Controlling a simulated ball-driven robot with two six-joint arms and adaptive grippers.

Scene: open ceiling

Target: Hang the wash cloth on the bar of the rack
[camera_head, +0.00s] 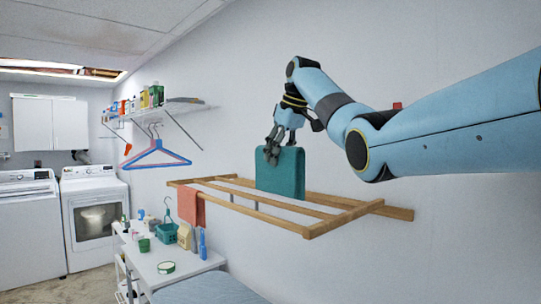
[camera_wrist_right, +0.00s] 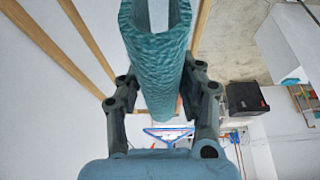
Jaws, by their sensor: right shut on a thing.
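The teal wash cloth (camera_head: 281,172) hangs folded from my right gripper (camera_head: 274,150), which is shut on its upper edge. In the head view the cloth is over the wooden rack (camera_head: 340,219), among its bars; I cannot tell whether it touches a bar. In the right wrist view the cloth (camera_wrist_right: 158,75) lies between the two fingers (camera_wrist_right: 160,98) as a folded loop, with rack bars (camera_wrist_right: 60,55) at upper left. My left gripper is not in view.
An orange cloth (camera_head: 191,206) hangs at the rack's left end. Blue and pink hangers (camera_head: 156,156) hang from a wall shelf (camera_head: 172,107) holding bottles. Two white machines (camera_head: 92,212) stand at far left.

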